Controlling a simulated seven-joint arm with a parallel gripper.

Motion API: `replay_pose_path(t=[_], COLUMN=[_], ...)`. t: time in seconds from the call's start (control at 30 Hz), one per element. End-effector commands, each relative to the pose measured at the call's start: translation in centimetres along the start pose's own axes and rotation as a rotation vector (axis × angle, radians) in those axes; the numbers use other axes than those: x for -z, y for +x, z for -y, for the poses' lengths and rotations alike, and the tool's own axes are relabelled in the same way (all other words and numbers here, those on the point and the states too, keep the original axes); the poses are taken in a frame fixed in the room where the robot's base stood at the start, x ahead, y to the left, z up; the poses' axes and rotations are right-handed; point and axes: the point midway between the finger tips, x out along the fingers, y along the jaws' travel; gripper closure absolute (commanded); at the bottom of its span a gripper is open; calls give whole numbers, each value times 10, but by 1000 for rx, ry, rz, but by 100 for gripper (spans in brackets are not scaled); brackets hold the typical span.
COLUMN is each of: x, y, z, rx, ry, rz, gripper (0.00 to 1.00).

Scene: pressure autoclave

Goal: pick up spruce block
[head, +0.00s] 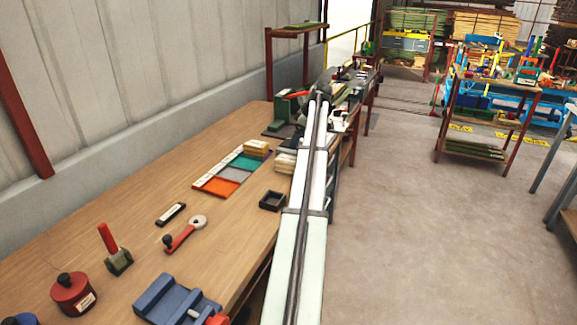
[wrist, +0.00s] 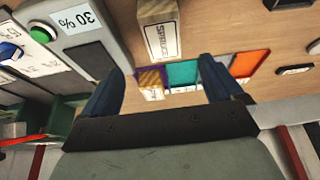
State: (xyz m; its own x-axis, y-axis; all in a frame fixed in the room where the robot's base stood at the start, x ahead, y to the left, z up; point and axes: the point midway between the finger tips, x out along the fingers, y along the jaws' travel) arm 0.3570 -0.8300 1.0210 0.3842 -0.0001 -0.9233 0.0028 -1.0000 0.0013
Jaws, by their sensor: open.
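The spruce block (wrist: 158,28) is a pale wooden block with a white label reading SPRUCE, at the top middle of the wrist view. My gripper (wrist: 160,66) is open and empty, its two dark fingers spread wide. The block shows beyond the fingertips, between their lines, and apart from them. In the head view my gripper is hard to make out at the far end of my arm. Pale wooden blocks (head: 285,161) lie there beside my arm, but I cannot tell which is the spruce one.
Another wooden block (wrist: 151,82) shows between the fingers, by a colored mat (wrist: 183,73). The mat (head: 214,187) lies on the wooden bench (head: 120,225). A small black tray (head: 272,201) stands near the bench edge. A panel with a green button (wrist: 42,33) is at left.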

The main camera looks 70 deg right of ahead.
Motion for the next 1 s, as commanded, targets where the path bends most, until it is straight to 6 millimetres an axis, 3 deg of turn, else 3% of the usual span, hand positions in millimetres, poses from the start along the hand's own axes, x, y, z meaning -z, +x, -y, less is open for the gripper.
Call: replay_pose_path(t=[0.17, 0.5, 0.83, 1.0], x=[0, 0, -1, -2], y=[17, 72, 93, 113], z=[1, 1, 2, 6], rx=[2, 2, 1, 1], ry=[0, 2, 3, 2], rz=[0, 2, 2, 2], gripper=[6, 6, 6, 6])
